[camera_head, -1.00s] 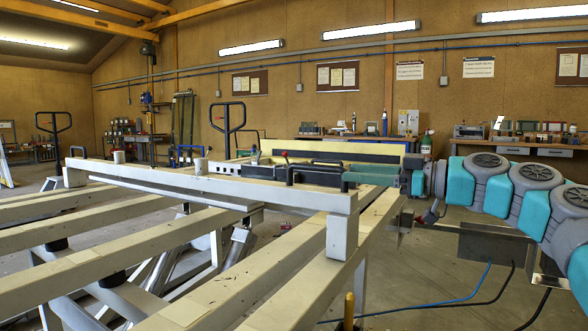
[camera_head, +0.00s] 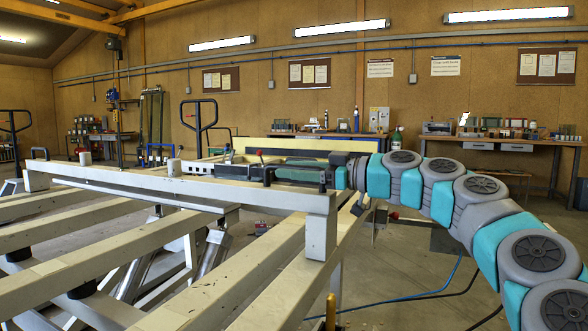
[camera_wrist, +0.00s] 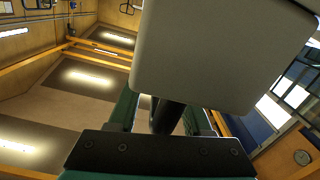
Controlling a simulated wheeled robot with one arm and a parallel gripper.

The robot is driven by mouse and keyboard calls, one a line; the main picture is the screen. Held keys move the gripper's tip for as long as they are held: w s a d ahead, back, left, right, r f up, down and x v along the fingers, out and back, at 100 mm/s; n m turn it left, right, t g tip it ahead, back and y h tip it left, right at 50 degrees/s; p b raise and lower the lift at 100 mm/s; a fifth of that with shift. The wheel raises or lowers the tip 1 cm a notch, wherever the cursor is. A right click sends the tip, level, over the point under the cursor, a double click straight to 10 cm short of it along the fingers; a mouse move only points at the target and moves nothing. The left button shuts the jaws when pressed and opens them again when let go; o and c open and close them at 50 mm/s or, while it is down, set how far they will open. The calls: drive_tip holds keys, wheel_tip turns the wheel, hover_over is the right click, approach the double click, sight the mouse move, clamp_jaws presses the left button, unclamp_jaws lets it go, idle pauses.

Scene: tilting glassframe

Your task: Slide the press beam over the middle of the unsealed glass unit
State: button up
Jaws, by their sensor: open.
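The press beam (camera_head: 250,192) is a long cream bar lying across the slatted frame, with a square end block (camera_head: 320,235) nearest me. In the head view my gripper (camera_head: 245,170), green and dark, reaches in from the right just behind the beam's near half. In the wrist view my gripper (camera_wrist: 160,118) is open, with a dark bar (camera_wrist: 166,116) between its green fingers. A pale block (camera_wrist: 220,50) hides the fingertips. I cannot tell whether the fingers touch the bar. I cannot make out the glass unit.
Cream slats (camera_head: 215,285) of the frame fill the lower left. A small brass-coloured post (camera_head: 331,312) stands at its near edge. Blue and black cables (camera_head: 430,297) lie on the floor to the right. Workbenches (camera_head: 500,145) line the back wall.

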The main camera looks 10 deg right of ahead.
clamp_jaws()
idle(0.4)
idle(1.0)
